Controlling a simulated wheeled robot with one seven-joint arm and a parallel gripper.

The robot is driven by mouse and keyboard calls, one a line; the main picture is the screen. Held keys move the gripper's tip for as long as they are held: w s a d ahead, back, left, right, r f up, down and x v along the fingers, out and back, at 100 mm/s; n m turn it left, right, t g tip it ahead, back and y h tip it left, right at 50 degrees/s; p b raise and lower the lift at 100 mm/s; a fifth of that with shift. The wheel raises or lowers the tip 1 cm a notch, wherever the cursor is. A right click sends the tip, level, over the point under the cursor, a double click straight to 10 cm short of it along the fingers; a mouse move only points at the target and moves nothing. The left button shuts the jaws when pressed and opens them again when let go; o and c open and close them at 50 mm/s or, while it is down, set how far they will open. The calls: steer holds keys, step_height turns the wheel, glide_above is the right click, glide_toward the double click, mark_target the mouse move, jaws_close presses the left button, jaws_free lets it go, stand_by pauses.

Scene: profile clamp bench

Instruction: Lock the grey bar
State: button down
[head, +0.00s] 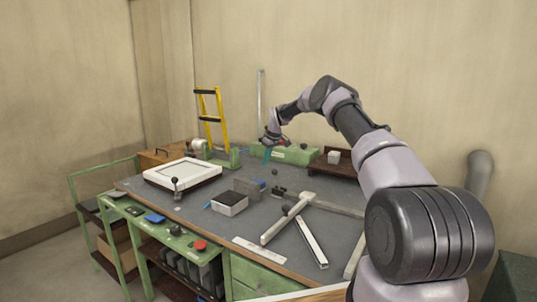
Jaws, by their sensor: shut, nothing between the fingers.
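A long grey bar (338,207) lies on the dark bench top, running right towards my arm. It is the best match for the task's bar, but I cannot tell for sure. A pale bar (279,225) and a whitish bar (312,243) lie nearer the front edge. A small black knob (286,210) is by the pale bar. I cannot make out a clamp's state from here. My gripper (267,155) is shut and empty, pointing down at the back of the bench by a long green block (292,154), away from the bars.
A brown tray (323,168) with a white block (334,157) is at the back right. A yellow frame (210,118) stands at the back. A green cart (90,205) is at left.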

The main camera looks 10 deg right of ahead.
steer(key=shift+s+d+f, duration=0.45)
steer(key=shift+s+f, duration=0.15)
steer(key=shift+s, duration=0.05)
steer(key=shift+s+d+f, duration=0.45)
steer(key=shift+s+f, duration=0.15)
steer(key=shift+s+d+r, duration=0.1)
steer(key=shift+s+d, duration=0.15)
steer(key=shift+d, duration=0.05)
